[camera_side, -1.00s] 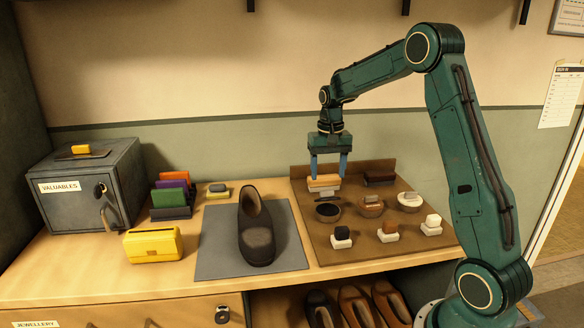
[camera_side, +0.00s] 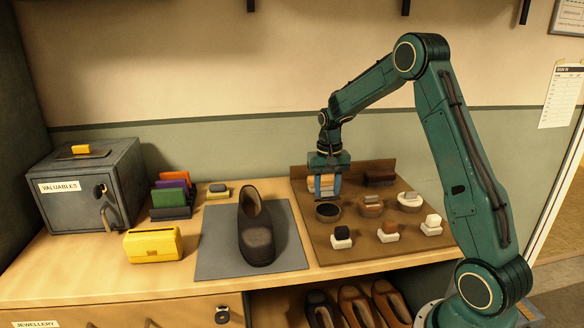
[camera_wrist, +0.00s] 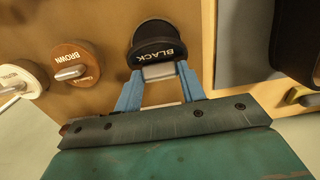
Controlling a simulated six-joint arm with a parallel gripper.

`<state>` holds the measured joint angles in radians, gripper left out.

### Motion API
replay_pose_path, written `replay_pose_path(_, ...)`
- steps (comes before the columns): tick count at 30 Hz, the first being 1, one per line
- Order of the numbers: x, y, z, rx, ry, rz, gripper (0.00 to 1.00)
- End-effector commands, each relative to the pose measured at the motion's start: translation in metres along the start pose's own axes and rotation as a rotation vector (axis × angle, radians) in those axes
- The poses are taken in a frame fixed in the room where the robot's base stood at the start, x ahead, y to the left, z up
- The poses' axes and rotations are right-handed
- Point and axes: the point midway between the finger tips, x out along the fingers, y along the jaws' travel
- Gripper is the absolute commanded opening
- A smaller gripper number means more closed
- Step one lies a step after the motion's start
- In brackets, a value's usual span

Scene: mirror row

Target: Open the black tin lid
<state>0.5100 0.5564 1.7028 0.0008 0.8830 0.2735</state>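The black tin (camera_side: 327,210) stands on the brown board, front left of its group. In the wrist view its dark round lid (camera_wrist: 157,52) carries the word BLACK and a grey tab (camera_wrist: 158,71). My gripper (camera_side: 325,192) is low over the tin's back edge. In the wrist view its blue fingers (camera_wrist: 158,78) stand on either side of the tab, close to its ends. I cannot tell whether they press on it. The lid's rear edge and its seating on the tin are unclear.
The brown tin (camera_side: 371,210) and white tin (camera_side: 410,203) stand to the right in the side view. Several small blocks stand in front. A brush (camera_side: 381,178) lies behind. A dark shoe (camera_side: 257,230) stands on the grey mat (camera_side: 215,260) to the left.

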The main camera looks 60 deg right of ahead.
Motion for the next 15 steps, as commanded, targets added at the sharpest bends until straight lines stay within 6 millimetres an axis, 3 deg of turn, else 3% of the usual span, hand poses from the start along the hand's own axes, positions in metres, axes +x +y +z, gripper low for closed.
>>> replay_pose_path(1, -0.0002, 0.0003, 0.0, 0.001, 0.0, 0.0, 0.23)
replay_pose_path(5, -0.0003, 0.0003, 0.0, 0.001, 0.0, 0.0, 0.0)
replay_pose_path(15, -0.0004, -0.0003, -0.0043, 0.005, -0.054, -0.002, 0.0)
